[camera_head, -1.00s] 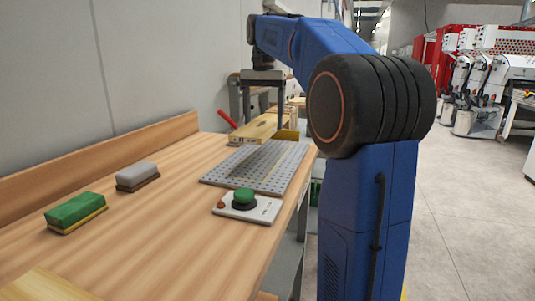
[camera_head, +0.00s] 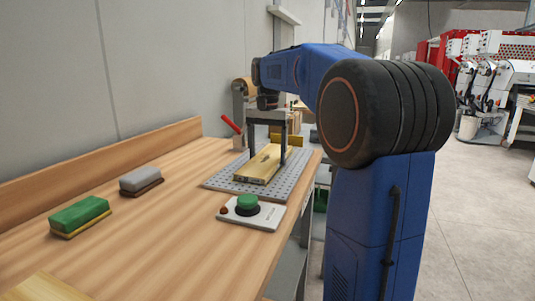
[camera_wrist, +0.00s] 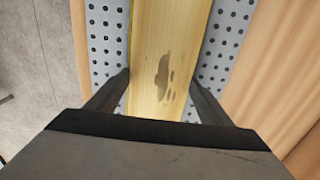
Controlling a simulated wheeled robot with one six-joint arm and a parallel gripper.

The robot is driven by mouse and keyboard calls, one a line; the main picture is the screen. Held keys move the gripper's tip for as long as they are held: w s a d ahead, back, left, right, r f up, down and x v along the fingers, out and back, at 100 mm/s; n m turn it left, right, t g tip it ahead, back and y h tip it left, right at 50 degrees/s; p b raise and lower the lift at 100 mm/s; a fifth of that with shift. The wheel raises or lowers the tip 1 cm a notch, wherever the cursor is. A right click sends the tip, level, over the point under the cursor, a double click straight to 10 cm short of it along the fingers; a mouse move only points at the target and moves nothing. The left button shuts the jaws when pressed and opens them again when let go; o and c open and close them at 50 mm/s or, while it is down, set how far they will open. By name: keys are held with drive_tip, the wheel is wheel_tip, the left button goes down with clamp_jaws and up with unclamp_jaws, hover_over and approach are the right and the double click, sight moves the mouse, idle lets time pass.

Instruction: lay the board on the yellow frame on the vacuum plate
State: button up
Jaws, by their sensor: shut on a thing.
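My gripper (camera_head: 267,152) is shut on the board (camera_head: 258,171), a long, pale yellow wooden piece. The head view shows the board over the middle of the grey perforated vacuum plate (camera_head: 221,184). In the wrist view, the board (camera_wrist: 168,35) runs lengthwise between my fingers (camera_wrist: 161,80), with dark stains on its face. Rows of plate holes (camera_wrist: 106,35) show on both sides of it. I cannot tell if the board touches the plate. The yellow frame cannot be made out clearly, and the board hides the plate beneath it.
A white control box (camera_head: 265,215) with a green button stands before the plate. A green-topped block (camera_head: 80,214) and a grey-topped block (camera_head: 141,180) lie on the wooden bench at left. A yellow piece (camera_head: 293,139) and a red handle (camera_head: 231,124) are at the far end.

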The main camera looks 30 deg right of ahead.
sight(268, 158)
drive_tip(key=o, duration=1.2)
drive_tip(key=shift+f, duration=0.1)
wheel_tip(268, 158, up, 12)
drive_tip(key=shift+r, duration=0.15)
